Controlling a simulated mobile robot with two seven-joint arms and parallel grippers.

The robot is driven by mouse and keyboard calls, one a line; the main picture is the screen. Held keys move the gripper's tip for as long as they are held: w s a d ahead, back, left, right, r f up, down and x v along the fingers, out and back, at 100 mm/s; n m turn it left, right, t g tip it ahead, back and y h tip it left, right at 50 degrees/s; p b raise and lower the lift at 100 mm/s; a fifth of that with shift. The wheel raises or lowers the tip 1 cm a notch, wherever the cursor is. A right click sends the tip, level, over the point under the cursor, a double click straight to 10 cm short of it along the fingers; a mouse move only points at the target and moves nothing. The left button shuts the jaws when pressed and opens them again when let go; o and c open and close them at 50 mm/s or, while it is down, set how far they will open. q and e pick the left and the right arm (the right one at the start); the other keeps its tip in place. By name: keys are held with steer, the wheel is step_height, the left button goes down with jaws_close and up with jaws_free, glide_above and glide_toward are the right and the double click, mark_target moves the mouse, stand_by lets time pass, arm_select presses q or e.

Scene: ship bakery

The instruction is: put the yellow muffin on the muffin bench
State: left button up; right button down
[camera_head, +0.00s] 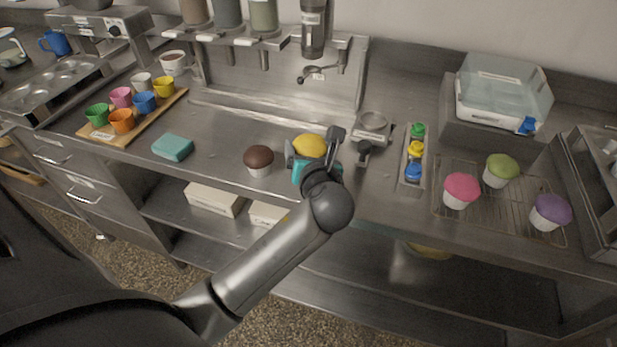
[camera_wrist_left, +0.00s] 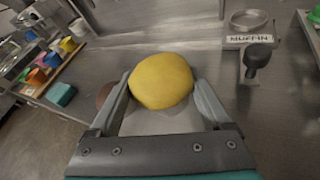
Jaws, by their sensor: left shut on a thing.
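The yellow muffin (camera_head: 309,145) is between the fingers of my left gripper (camera_head: 312,152) over the middle of the steel counter. In the left wrist view the muffin's yellow top (camera_wrist_left: 161,80) faces the camera, with a finger on each side of its pale lower part. My left gripper (camera_wrist_left: 165,100) is shut on it. I cannot tell whether the muffin touches the counter. A label reading "MUFFIN" (camera_wrist_left: 249,39) stands by a metal ring, to the right of the muffin. My right gripper is not in view.
A brown muffin (camera_head: 259,160) stands close on the left, with a teal sponge (camera_head: 173,147) farther left. On the right are a black-handled tool (camera_head: 364,151), a tray of small coloured items (camera_head: 414,153) and a wire rack (camera_head: 490,213) with pink, green and purple muffins.

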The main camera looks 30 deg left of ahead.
arm_select(q)
step_height(320, 180, down, 6)
steer(key=shift+r+b, duration=0.1)
steer(key=shift+b, duration=1)
steer(key=shift+f, duration=0.2)
steer(key=o, duration=0.8)
steer(key=shift+r, duration=0.2)
steer(key=p+v, duration=0.3)
steer(key=v, duration=0.9)
